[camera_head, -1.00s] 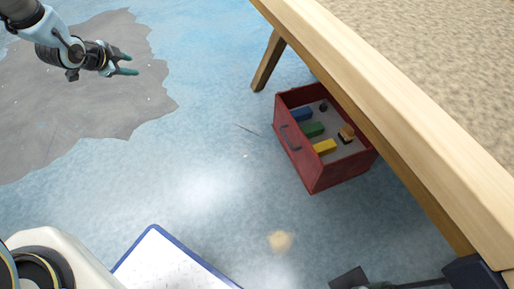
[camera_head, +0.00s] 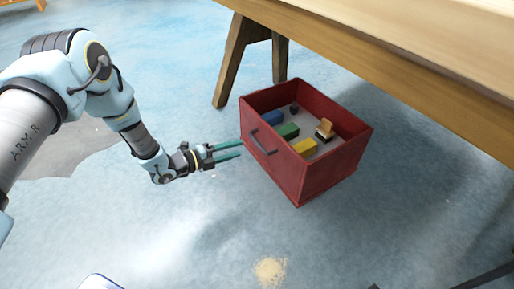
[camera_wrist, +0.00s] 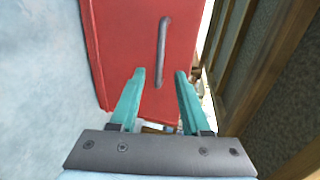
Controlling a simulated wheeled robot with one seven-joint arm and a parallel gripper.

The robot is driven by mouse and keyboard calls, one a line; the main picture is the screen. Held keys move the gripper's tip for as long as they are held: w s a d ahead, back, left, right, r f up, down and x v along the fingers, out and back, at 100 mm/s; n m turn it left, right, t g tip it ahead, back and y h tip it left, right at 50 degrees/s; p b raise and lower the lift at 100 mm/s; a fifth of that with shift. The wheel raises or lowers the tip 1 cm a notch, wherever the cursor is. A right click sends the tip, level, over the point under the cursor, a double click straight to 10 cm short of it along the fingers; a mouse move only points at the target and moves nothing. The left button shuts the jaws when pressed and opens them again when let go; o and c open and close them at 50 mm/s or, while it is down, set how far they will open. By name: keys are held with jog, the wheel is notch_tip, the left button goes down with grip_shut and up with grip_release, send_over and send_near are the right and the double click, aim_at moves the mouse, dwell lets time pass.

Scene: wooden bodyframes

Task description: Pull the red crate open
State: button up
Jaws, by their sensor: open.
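The red crate (camera_head: 318,178) sits beneath the wooden table's edge in the head view, its top open. A grey bar handle (camera_head: 263,143) is on its left-facing front. Inside lie blue, green and yellow blocks and a small wooden-topped item. My gripper (camera_head: 241,151) is open and empty, its two teal fingers pointing at the crate's front, just left of the handle. In the wrist view the red front (camera_wrist: 120,45) fills the upper middle, and the handle (camera_wrist: 163,50) lies ahead of my open fingers (camera_wrist: 160,73), apart from them.
The wooden table (camera_head: 400,75) spans the upper right above the crate, with a leg (camera_head: 232,62) behind it. The blue floor left and in front of the crate is mostly clear. A sandy patch (camera_head: 270,270) lies in front.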

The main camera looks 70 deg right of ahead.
aim_at(257, 142)
jog(key=b+x, duration=0.3)
jog(key=x, duration=0.6)
jog(key=shift+d, duration=0.2)
grip_shut()
dwell(1.1)
